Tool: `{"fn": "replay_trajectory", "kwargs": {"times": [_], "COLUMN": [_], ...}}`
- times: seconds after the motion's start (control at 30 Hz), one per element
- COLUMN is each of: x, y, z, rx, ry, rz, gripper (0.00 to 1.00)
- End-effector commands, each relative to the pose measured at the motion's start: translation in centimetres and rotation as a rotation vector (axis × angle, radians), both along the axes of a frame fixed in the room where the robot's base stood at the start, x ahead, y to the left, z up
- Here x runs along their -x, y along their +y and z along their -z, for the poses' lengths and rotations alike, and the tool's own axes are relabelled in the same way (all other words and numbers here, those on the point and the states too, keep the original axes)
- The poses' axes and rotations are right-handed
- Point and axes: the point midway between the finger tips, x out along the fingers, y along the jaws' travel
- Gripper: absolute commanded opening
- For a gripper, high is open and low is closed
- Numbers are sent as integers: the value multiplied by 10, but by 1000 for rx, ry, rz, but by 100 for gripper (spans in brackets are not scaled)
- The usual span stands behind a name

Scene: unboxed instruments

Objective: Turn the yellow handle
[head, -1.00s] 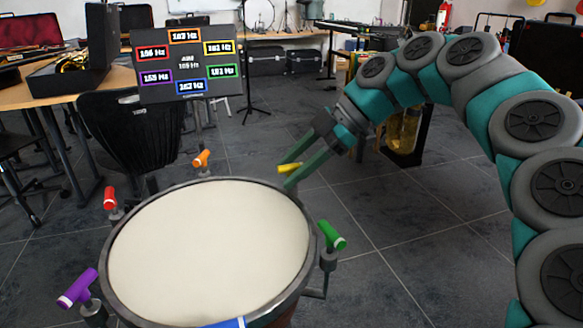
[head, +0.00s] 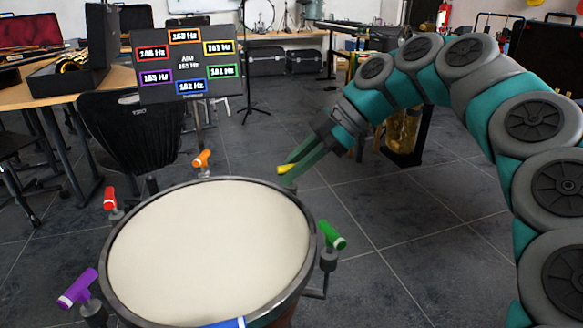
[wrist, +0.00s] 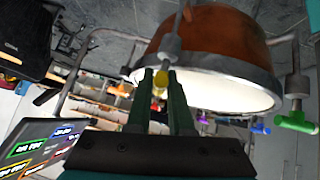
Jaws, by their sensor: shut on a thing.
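The yellow handle (head: 284,169) is a small T-shaped tuning handle at the far right rim of the drum (head: 208,250). My gripper (head: 290,173) comes down to it from the upper right, with its green fingers shut on it. In the head view the fingers nearly overlap and hide part of the handle. In the wrist view the yellow handle (wrist: 160,78) shows between the two fingertips (wrist: 161,84), in front of the drum's rim.
Other handles ring the drum: orange (head: 202,159), red (head: 110,199), purple (head: 78,288), blue (head: 228,323) and green (head: 332,235). A dark board (head: 186,66) with coloured Hz readings stands behind. Open floor (head: 410,230) lies to the right.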

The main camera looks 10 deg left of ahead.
Motion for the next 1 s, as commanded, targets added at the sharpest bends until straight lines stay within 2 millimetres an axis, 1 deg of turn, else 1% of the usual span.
{"fn": "replay_trajectory", "kwargs": {"times": [0.27, 0.47, 0.67, 1.0], "x": [0, 1, 1, 1], "y": [0, 0, -1, -2], "z": [0, 2, 3, 2], "rx": [-1, 0, -2, -1], "ry": [-1, -2, -4, -5], "rz": [11, 72, 209, 530], "gripper": [0, 0, 0, 0]}}
